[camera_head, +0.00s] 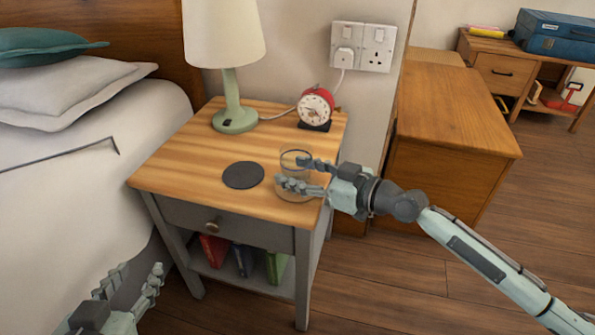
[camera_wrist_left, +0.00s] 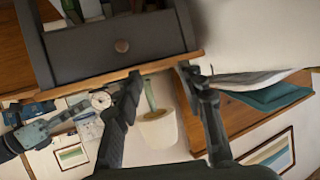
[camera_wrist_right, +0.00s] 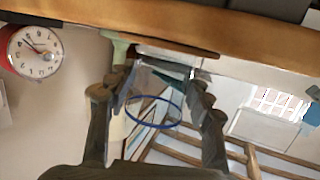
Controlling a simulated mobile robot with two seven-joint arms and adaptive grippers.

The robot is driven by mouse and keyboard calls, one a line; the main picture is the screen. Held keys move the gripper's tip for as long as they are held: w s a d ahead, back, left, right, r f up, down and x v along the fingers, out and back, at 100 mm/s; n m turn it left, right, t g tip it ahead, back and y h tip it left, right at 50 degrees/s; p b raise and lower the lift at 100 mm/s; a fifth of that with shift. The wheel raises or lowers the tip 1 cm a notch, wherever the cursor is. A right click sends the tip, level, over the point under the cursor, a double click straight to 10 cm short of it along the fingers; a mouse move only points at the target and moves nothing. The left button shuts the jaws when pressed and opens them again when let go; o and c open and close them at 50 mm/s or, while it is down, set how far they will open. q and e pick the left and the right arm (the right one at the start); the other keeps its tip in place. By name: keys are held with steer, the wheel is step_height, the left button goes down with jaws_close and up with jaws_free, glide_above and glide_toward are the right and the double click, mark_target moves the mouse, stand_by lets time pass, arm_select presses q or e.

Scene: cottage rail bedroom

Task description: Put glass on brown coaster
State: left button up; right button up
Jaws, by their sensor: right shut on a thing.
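A clear glass (camera_head: 295,158) with a thin blue rim is near the right side of the nightstand top. My right gripper (camera_head: 290,173) reaches in from the right and is shut on it. The glass also shows between the fingers in the right wrist view (camera_wrist_right: 153,112). I cannot tell whether its base touches the wood. A round, flat coaster (camera_head: 243,175) lies left of the glass, apart from it, with nothing on it; it looks dark grey in the head view. My left gripper (camera_head: 132,278) is low at the bottom left, beside the bed, open and empty.
The nightstand (camera_head: 165,163) also carries a green lamp (camera_head: 234,118) and a red alarm clock (camera_head: 315,106) at the back. Several books (camera_head: 243,260) stand on its lower shelf. The bed (camera_head: 80,185) is at the left, a wooden desk (camera_head: 445,105) at the right.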

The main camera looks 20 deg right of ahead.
steer(key=o, duration=1.4)
steer(key=shift+r, duration=0.1)
